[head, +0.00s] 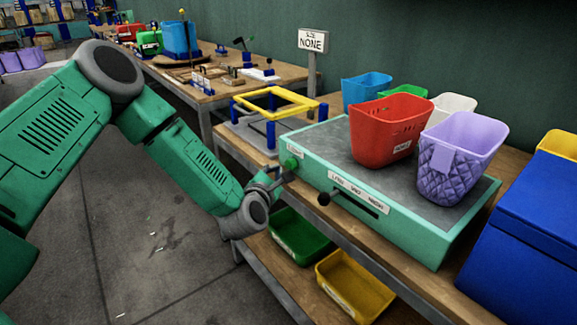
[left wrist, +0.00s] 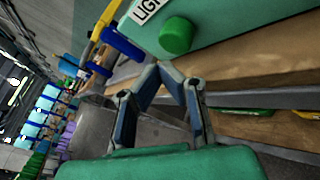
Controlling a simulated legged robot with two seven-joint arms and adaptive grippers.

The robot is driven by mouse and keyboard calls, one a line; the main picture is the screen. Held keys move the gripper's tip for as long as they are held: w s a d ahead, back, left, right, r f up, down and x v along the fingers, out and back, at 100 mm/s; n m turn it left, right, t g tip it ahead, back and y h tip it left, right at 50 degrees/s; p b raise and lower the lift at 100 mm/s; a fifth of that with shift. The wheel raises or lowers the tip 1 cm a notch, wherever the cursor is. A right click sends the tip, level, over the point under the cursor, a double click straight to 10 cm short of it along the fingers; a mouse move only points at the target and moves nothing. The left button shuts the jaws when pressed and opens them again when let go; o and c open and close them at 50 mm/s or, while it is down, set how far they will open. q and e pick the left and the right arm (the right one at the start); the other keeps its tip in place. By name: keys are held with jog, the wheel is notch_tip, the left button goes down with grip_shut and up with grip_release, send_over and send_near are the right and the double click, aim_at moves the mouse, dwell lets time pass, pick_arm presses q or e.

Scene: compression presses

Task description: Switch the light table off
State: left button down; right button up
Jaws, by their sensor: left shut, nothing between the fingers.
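The light table (head: 420,233) is a pale green box with a grey top, standing on a wooden bench. Its top shows no clear glow. A round green knob (head: 291,163) sits at the left end of its front face, by a small label. A black-knobbed lever (head: 323,198) sticks out of a slot farther right. My left gripper (head: 281,177) is shut and empty, just in front of the green knob. In the left wrist view, the fingertips (left wrist: 160,68) meet just below the green knob (left wrist: 176,36), seemingly apart from it. My right gripper is out of view.
A red basket (head: 385,135) and a purple basket (head: 470,150) stand on the light table. Blue, green and white baskets stand behind. A yellow frame (head: 274,101) on blue posts is to the left. Green (head: 298,235) and yellow (head: 352,288) trays lie below. A blue bin (head: 525,245) is right.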

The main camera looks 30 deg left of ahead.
pick_arm(q)
jog(key=s, duration=0.1)
jog(key=s+a, duration=0.1)
jog(key=s, duration=0.2)
jog(key=shift+s+a+p, duration=0.15)
jog(key=shift+a+p, duration=0.15)
jog(key=shift+a, duration=0.1)
jog(key=s+d+f+m+g+h, duration=0.65)
jog(key=s+d+f+m, duration=0.65)
jog(key=f+m, duration=0.25)
jog(key=s+a+f+m+g, duration=0.1)
jog(key=s+f+m+g, duration=0.1)
jog(key=s+m, duration=0.3)
jog(key=s+f+m+g+y, duration=0.1)
jog(key=s+m+g, duration=0.3)
jog(key=s, duration=0.6)
jog(key=s+a+f+m+g+y, duration=0.1)
jog(key=s+f+m+g, duration=0.1)
jog(key=s+m, duration=0.5)
jog(key=shift+s+a+f+g, duration=0.3)
jog(key=shift+s+g, duration=0.35)
jog(key=shift+s, duration=0.1)
jog(key=shift+m+y, duration=0.25)
